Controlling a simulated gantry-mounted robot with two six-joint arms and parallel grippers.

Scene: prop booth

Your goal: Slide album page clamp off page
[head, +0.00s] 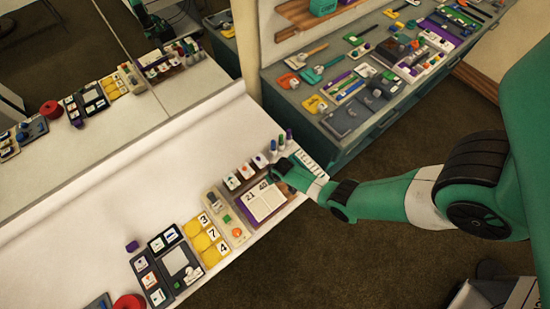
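An open album (262,203) with pale pages, one showing the number 21, lies on a purple base near the table's right end. A small dark piece sits on its page by the upper edge; I cannot tell whether it is the clamp. My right arm reaches in from the right, and my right gripper (279,170) is at the album's upper right corner, pointing left. Its fingers are small and dark here, so I cannot tell whether they are open or touching anything. My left gripper is not in view.
Several white blocks (232,182) and upright markers (281,141) stand just behind the album. A beige device (238,231), yellow number tiles (202,241) and dark panels (180,267) lie to its left. A mirror stands behind.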

